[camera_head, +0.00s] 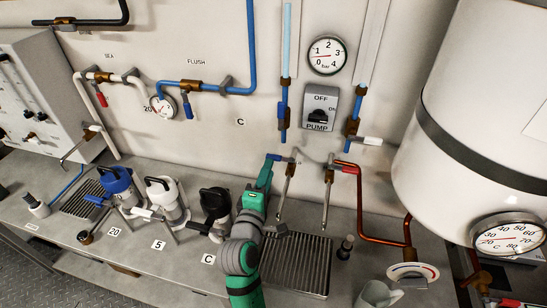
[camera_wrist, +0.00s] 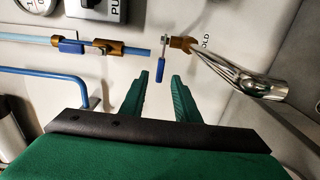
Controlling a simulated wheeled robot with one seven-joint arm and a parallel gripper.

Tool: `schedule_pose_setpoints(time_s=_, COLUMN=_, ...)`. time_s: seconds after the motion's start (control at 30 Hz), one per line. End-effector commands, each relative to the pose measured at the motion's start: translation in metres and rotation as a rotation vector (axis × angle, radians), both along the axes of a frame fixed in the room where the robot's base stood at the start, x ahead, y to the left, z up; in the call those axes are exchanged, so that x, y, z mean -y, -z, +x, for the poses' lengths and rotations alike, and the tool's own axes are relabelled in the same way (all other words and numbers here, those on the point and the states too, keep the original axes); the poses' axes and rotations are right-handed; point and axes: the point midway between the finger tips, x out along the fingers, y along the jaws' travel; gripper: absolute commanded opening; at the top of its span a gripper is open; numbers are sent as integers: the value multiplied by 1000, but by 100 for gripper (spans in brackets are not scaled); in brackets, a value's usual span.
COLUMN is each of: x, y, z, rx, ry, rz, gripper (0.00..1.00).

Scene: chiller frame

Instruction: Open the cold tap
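The cold tap has a blue lever (camera_wrist: 160,69), a brass body (camera_wrist: 182,43) and a chrome spout (camera_wrist: 240,72) in the wrist view. The letters "OLD" show beside it. In the head view its blue lever (camera_head: 278,158) lies at the back of the counter, with its spout (camera_head: 286,188) slanting down. My gripper (camera_wrist: 157,82) is open and empty. In the wrist view the blue lever appears just beyond the fingertips, in line with the gap; I cannot tell whether they touch. My green gripper (camera_head: 266,172) is left of the spout in the head view.
A second tap with a red handle (camera_head: 348,168) stands to the right. A ribbed drain tray (camera_head: 297,265) lies below both. The pump switch (camera_head: 320,108) and a gauge (camera_head: 326,54) are on the wall above. A black-topped filter (camera_head: 214,205) is left of my arm.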

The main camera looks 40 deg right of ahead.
Motion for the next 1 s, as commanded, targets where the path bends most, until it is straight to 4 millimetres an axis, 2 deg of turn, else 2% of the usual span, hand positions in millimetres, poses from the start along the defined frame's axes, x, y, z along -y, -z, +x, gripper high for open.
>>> schedule_pose_setpoints(time_s=0.1, x=19, y=0, z=14, rx=1, ry=4, rz=1, gripper=29)
schedule_pose_setpoints(time_s=0.4, x=47, y=0, z=39, rx=0, ry=1, rz=0, gripper=29)
schedule_pose_setpoints(time_s=0.8, x=53, y=0, z=44, rx=0, ry=0, rz=0, gripper=29)
schedule_pose_setpoints(time_s=0.83, x=53, y=0, z=44, rx=0, ry=0, rz=0, gripper=26)
schedule_pose_setpoints(time_s=0.93, x=53, y=0, z=44, rx=0, ry=0, rz=0, gripper=3)
schedule_pose_setpoints(time_s=1.0, x=53, y=0, z=44, rx=0, ry=0, rz=0, gripper=0)
